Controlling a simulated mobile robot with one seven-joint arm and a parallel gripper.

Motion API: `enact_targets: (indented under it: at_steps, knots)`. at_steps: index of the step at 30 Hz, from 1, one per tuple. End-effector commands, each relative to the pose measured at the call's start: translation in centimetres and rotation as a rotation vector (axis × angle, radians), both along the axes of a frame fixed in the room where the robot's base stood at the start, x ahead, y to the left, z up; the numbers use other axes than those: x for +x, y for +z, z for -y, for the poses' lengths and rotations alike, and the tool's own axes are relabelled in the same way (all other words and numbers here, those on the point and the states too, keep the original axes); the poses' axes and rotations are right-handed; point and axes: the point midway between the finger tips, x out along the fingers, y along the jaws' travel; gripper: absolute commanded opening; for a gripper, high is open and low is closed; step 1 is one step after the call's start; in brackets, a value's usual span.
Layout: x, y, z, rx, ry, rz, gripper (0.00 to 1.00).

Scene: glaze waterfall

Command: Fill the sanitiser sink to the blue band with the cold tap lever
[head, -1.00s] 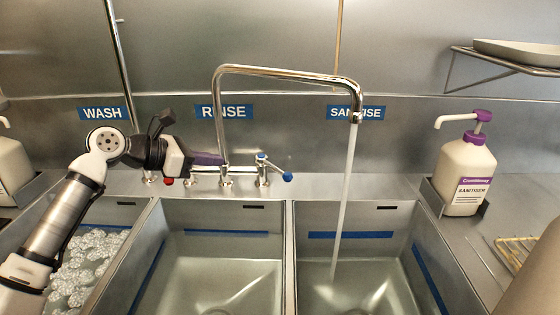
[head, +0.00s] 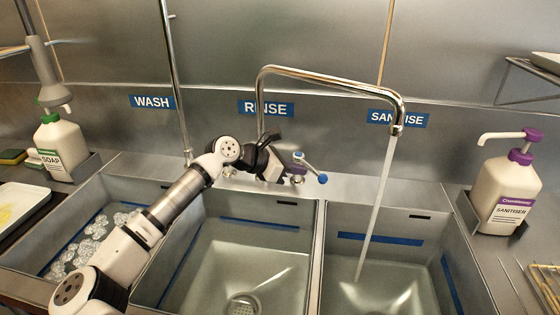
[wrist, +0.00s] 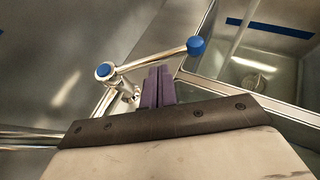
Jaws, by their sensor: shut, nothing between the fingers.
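The cold tap lever has a blue knob (head: 323,178) and a blue-capped hub; its knob (wrist: 195,46) points toward the right basin in the wrist view. My gripper (head: 284,177) is shut and empty beside the lever. In the wrist view its purple fingers (wrist: 158,86) lie close along the lever's arm; I cannot tell if they touch. The swan-neck spout (head: 396,128) pours a steady stream (head: 376,210) into the sanitiser sink (head: 318,250). That sink's blue band (head: 380,239) shows on its walls, and the water surface appears below it.
The rinse sink (head: 262,225) in the middle holds clear water, and the wash sink (head: 128,200) at left holds suds. A sanitiser bottle (head: 503,195) stands at right, a soap bottle (head: 60,148) at left. A vertical pipe (head: 175,80) rises behind my arm.

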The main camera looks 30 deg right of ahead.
Motion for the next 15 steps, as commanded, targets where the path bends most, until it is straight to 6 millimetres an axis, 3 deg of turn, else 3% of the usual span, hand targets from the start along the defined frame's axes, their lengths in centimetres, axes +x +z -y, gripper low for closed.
enact_targets:
  at_steps: [6, 15]
  knots:
    - [-0.11, -0.25, 1.22, -0.001, 0.000, -0.001, 0.00]
    - [-0.10, -0.33, 1.23, -0.001, 0.000, -0.001, 0.00]
